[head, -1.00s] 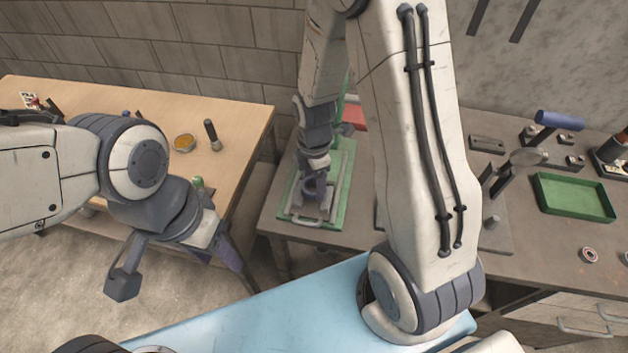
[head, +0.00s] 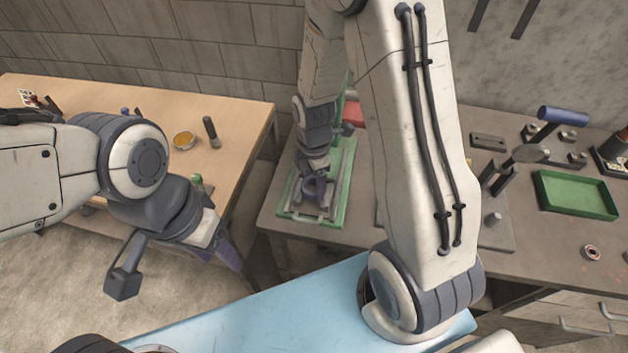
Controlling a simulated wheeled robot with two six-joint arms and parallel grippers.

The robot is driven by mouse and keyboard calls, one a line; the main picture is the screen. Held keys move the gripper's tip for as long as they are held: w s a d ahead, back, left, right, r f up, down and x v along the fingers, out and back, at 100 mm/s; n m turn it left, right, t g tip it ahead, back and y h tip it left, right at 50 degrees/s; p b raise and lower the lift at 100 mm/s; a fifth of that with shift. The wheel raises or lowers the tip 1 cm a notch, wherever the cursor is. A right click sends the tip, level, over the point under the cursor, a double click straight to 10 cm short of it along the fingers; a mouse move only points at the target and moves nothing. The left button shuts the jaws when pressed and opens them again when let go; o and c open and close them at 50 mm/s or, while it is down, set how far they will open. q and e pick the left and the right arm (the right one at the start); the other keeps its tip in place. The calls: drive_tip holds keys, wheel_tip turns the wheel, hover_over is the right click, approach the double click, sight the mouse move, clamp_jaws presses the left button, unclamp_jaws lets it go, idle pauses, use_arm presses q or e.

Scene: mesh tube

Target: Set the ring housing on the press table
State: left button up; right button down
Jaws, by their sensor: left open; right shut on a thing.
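My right gripper (head: 314,190) reaches down over this plate and is shut on the ring housing (head: 312,198), a small grey ring mostly hidden by the fingers. The ring is at or just above the plate; I cannot tell whether it touches. My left gripper (head: 176,267) is open and empty over the floor at the left, well away from the press.
The red block (head: 353,113) stands behind the press. My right arm hides part of the grey bench. A green tray (head: 576,194), a blue-handled tool (head: 562,116) and a small bearing (head: 592,252) are at the right. A wooden table (head: 235,118) is at the left.

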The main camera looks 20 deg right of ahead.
drive_tip(key=shift+f+p, duration=0.1)
drive_tip(key=shift+p, duration=0.25)
idle(1.1)
unclamp_jaws()
wheel_tip(320, 180, up, 11)
drive_tip(key=s+a+r+m, duration=0.3)
drive_tip(key=s+a+m, duration=0.2)
drive_tip(key=s, duration=0.4)
drive_tip(key=s+a+r+m+y, duration=0.1)
drive_tip(key=s+a+r+m, duration=0.1)
drive_tip(key=s+a+m, duration=0.4)
drive_tip(key=s+a, duration=0.1)
drive_tip(key=s, duration=0.2)
drive_tip(key=shift+a+r+b, duration=0.3)
drive_tip(key=shift+r+b, duration=0.1)
